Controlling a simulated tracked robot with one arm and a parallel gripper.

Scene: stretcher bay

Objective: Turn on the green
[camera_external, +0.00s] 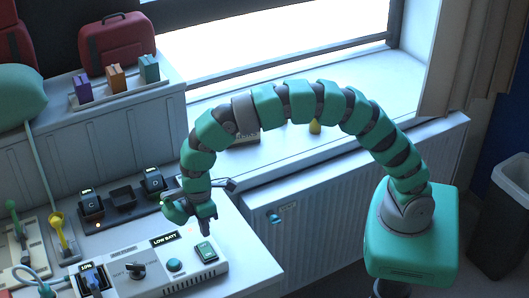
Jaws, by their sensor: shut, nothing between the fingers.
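A green rocker switch (206,251) sits at the right end of a pale control box (150,284) in the lower left. A round teal button (174,265) is on the same box, left of the switch. My gripper (207,229) is shut and empty, pointing down just behind and above the green switch. A gap seems to show between the fingertips and the switch, but I cannot tell the exact height. I cannot tell whether the switch is lit.
The box also has a black knob (135,270), a blue plug (93,282) and a "LOW BATT" display (165,240). Behind it stands a charger rack with black batteries (90,205). A yellow-handled item (57,230) is at left. The windowsill (280,155) is mostly clear.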

